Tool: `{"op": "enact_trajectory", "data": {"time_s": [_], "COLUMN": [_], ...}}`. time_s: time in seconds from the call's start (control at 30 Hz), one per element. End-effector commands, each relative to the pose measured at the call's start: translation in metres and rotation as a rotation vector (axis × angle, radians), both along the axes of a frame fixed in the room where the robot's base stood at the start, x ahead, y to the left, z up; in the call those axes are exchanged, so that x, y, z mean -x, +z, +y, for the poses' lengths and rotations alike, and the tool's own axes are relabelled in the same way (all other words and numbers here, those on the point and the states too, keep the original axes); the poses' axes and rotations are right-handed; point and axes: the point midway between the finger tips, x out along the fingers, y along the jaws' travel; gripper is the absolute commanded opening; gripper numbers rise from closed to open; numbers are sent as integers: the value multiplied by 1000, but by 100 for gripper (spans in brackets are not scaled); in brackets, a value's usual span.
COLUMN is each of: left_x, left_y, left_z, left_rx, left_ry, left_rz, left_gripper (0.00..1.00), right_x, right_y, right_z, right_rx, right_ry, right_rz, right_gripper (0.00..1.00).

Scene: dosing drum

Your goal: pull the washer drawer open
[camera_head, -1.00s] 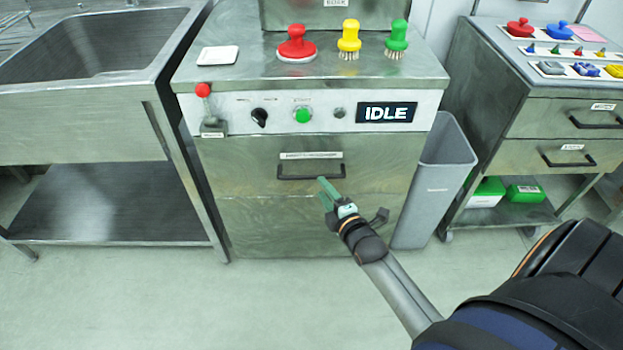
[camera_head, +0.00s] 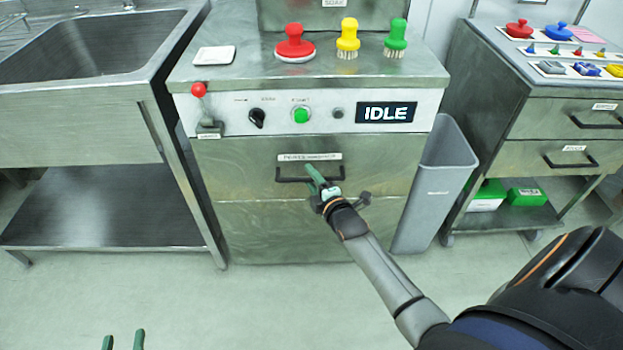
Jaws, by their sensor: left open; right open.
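The washer drawer (camera_head: 230,170) is the upper steel front panel of the middle cabinet and looks flush with it. Its black bar handle (camera_head: 290,181) sits below a white label. My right gripper (camera_head: 313,175) is open, its green fingers at the right half of the handle and overlapping it in view. I cannot tell whether the fingers touch the bar or straddle it. My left gripper (camera_head: 124,341) shows only its two green fingertips at the bottom edge of the view, apart and empty, far from the drawer.
Above the drawer is a control panel with an IDLE display (camera_head: 386,112), green button and red-knobbed lever (camera_head: 198,90). Brushes stand on top. A grey bin (camera_head: 437,190) stands close on the right, a sink (camera_head: 95,45) on the left. The floor in front is clear.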

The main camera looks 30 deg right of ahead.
Motion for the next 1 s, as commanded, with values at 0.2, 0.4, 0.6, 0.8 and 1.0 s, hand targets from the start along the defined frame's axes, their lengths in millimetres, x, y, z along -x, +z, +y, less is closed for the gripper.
{"op": "enact_trajectory", "data": {"time_s": [0.2,0.4,0.6,0.8,1.0], "left_x": [0,0,0,0,0], "left_y": [0,0,0,-1,-1], "left_z": [0,0,0,0,0], "left_rx": [0,0,0,-1,-1], "left_ry": [0,0,0,0,0], "left_rz": [0,1,1,2,2], "left_gripper": [50,50,50,50,50], "right_x": [0,0,0,0,0], "right_y": [0,0,0,0,0], "right_z": [0,0,0,0,0], "right_rx": [0,0,0,0,0], "right_ry": [0,0,0,0,0], "right_rz": [0,0,0,0,0], "right_gripper": [26,3,0,0,0]}}
